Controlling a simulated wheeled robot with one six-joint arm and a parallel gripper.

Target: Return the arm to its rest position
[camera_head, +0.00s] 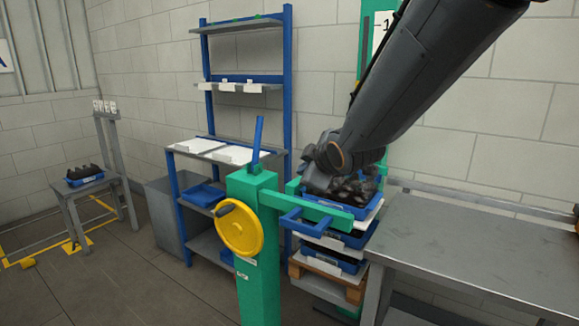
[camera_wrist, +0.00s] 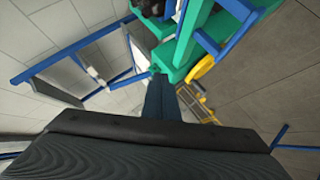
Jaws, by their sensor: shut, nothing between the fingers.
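My arm comes in from the top right of the head view, bent down to the left. My gripper (camera_head: 318,181) is at its lower end, small and dark, in front of or above the top blue crate (camera_head: 362,212) of a stack. I cannot tell the gap to the crate. Dark items (camera_head: 356,190) lie in that crate, partly behind the gripper. In the wrist view my gripper (camera_wrist: 160,80) shows its fingers together, with nothing between them. The wide dark gripper body fills the lower part of that view.
A green post with a yellow wheel (camera_head: 240,230) stands left of the stack. A grey table (camera_head: 480,240) is at the right. A blue-framed shelf (camera_head: 290,100) stands behind. A stool at far left holds a blue tray (camera_head: 85,181) of dark bottles. Floor at front left is clear.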

